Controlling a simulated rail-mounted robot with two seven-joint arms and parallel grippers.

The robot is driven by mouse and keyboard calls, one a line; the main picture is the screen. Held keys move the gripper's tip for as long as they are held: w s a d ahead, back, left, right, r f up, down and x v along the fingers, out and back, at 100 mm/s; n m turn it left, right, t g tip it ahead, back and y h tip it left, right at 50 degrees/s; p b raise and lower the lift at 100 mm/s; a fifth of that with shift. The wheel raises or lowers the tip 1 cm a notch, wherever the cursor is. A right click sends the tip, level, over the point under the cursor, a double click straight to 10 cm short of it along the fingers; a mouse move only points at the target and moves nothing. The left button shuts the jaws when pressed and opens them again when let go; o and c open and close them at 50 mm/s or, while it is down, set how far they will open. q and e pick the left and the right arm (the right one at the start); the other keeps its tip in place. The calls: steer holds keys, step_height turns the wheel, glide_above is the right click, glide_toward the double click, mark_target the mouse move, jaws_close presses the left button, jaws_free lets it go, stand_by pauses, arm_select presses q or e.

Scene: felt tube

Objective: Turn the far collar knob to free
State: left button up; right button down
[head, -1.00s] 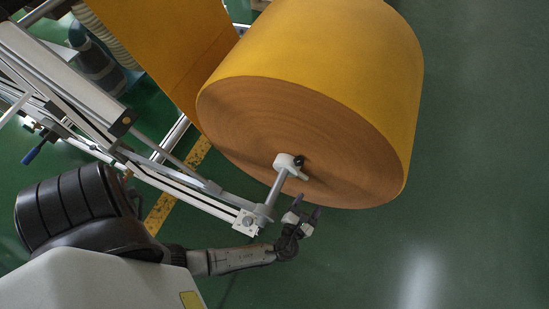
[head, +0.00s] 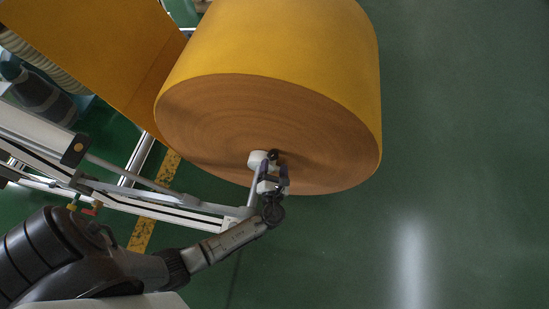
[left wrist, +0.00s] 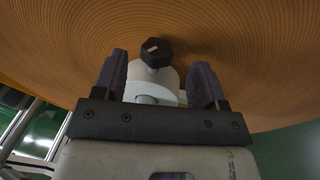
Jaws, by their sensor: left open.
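The black collar knob (head: 274,154) sits on the white collar (head: 257,160) at the end face of the big yellow felt roll (head: 262,60). In the left wrist view the dark knob (left wrist: 156,52) has a small pale mark on its face and stands above the white collar (left wrist: 152,82). My left gripper (head: 273,174) is open, just below the knob in the head view. In the left wrist view its two fingers (left wrist: 158,80) stand either side of the collar, and the knob lies slightly beyond the fingertips. My right gripper is not in view.
The roll hangs on a grey shaft (head: 252,192) carried by a white and grey frame (head: 180,208) at left. A yellow felt sheet (head: 95,50) runs up left. Green floor (head: 460,170) at right is clear.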

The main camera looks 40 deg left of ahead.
mark_target(274, 157)
arm_select(q)
steer(key=b+x, duration=0.1)
steer(key=x, duration=0.2)
steer(key=shift+a+f, duration=0.15)
steer(key=shift+a, duration=0.05)
steer(key=shift+w+a, duration=0.3)
steer(key=shift+w, duration=0.15)
steer(key=c, duration=0.9)
steer(key=shift+n+g+y+b, duration=0.4)
steer(key=shift+n+y+b, duration=0.15)
steer(key=shift+y, duration=0.15)
steer(key=shift+c, duration=0.2)
steer(key=shift+n+y, duration=0.25)
steer(key=shift+y, duration=0.15)
